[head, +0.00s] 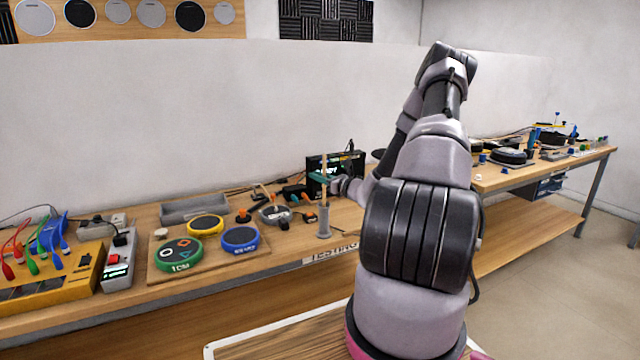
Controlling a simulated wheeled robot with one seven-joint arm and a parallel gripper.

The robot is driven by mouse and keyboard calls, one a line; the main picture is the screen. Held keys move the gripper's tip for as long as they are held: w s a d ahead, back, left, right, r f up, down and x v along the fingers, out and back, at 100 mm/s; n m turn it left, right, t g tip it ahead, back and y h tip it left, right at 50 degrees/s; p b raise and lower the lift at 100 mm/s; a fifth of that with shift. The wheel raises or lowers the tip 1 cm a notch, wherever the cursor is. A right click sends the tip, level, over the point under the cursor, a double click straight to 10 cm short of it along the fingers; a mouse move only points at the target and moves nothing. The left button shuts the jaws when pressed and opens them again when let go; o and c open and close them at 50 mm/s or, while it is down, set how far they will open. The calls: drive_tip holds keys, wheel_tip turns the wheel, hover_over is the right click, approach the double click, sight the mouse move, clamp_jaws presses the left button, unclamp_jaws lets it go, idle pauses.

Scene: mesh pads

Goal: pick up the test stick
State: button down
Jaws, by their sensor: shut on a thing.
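The test stick (324,164) is a thin, upright, light wooden rod near the middle of the bench. My gripper (323,178) reaches in from the right and is shut on the stick partway up; its fingers look small and greenish at this distance. Below it stands a grey cylindrical holder (323,222) on a round base. The stick's lower part lines up with the holder's top; I cannot tell whether its end is inside. My arm hides the bench to the right.
Left on the wooden bench (225,268) are a green pad (180,254), yellow pad (205,225), blue pad (239,238), grey tray (195,208) and a yellow box with cables (60,275). A black display box (345,165) stands close behind my gripper. Another cluttered bench is at right.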

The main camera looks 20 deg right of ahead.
wheel_tip(320, 180, up, 18)
idle(0.6)
